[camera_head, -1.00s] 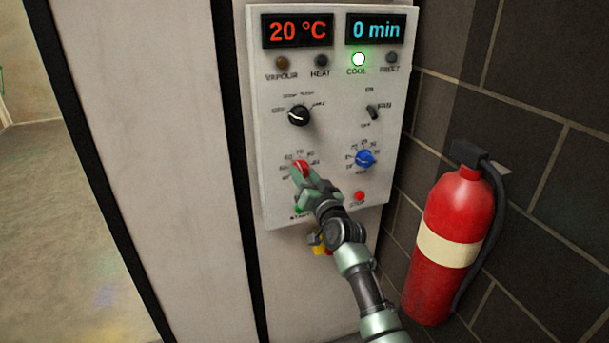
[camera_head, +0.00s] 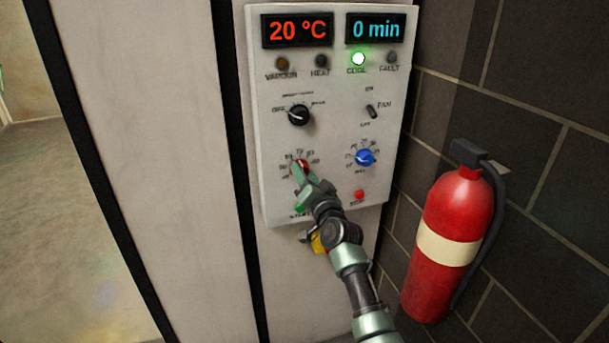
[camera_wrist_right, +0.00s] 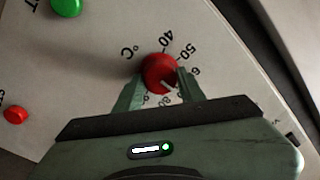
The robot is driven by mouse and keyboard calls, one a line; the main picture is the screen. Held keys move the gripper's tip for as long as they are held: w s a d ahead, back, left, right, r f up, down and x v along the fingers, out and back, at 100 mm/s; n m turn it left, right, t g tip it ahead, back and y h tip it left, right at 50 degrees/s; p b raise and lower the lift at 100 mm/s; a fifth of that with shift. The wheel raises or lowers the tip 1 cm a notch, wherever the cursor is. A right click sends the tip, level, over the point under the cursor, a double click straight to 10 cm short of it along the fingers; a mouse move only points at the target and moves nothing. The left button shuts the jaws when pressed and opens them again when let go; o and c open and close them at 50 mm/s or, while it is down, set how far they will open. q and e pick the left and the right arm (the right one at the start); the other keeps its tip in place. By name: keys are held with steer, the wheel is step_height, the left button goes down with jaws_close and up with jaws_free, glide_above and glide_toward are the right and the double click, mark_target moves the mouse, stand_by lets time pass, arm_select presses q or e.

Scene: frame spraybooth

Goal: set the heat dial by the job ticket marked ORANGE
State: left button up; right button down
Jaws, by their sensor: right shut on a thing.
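The control panel (camera_head: 330,215) is upright on the booth wall. Its red heat dial (camera_head: 304,166) is at the lower left, with a temperature scale around it. My right gripper (camera_head: 300,168) is at this dial and partly hides it. In the right wrist view the gripper (camera_wrist_right: 159,84) is shut on the red dial (camera_wrist_right: 160,70), one finger on each side. A pale pointer line shows on the dial, but its exact setting is hard to read. The display (camera_head: 297,31) reads 20 °C. No job ticket is visible. My left gripper is out of view.
A blue dial (camera_head: 365,158), a black selector (camera_head: 299,115), a fan switch (camera_head: 372,111), a red stop button (camera_head: 359,196) and a green button (camera_head: 299,208) are on the panel. The green COOL lamp (camera_head: 358,59) is lit.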

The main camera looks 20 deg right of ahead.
steer(key=shift+f, duration=0.15)
steer(key=c, duration=0.9)
jaws_free()
steer(key=shift+o, duration=0.2)
steer(key=s+b, duration=0.1)
steer(key=s, duration=0.6)
steer(key=shift+s+d+f, duration=0.15)
steer(key=shift+s+f, duration=0.15)
steer(key=shift+s, duration=0.1)
